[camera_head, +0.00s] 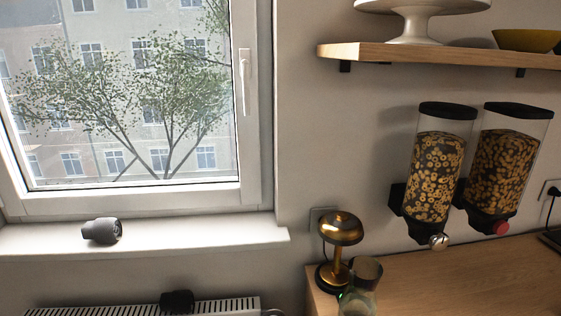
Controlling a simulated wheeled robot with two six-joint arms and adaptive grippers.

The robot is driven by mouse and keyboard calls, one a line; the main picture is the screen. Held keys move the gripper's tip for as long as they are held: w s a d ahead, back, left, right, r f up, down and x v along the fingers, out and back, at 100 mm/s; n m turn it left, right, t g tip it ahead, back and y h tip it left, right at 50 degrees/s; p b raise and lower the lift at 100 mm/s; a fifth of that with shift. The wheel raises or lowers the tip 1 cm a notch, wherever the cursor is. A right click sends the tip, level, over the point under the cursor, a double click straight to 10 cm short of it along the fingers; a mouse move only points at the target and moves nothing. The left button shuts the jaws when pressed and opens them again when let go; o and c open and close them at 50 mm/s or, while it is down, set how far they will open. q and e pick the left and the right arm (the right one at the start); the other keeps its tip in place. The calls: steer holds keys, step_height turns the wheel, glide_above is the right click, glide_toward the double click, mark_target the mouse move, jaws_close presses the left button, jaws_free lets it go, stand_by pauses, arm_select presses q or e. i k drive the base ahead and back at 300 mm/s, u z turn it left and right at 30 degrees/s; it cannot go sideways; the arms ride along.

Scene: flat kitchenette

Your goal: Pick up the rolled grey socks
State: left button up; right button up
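The rolled grey socks (102,231) lie on the white windowsill (200,236), left of its middle. They form a small dark grey bundle with a rounded, coiled end facing right. Nothing touches them except the sill. Neither of my grippers shows clearly in the head view.
A radiator (225,304) stands below the sill, with a small black object (177,301) at its top, too dark to identify. Right of the sill, a wooden counter (450,285) holds a brass lamp (340,230) and glass vessels (358,300). Cereal dispensers (438,175) hang under a shelf (440,55).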

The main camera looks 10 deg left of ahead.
mark_target(103, 230)
steer(key=u, duration=3)
steer(key=i, duration=0.6)
steer(key=z, duration=3)
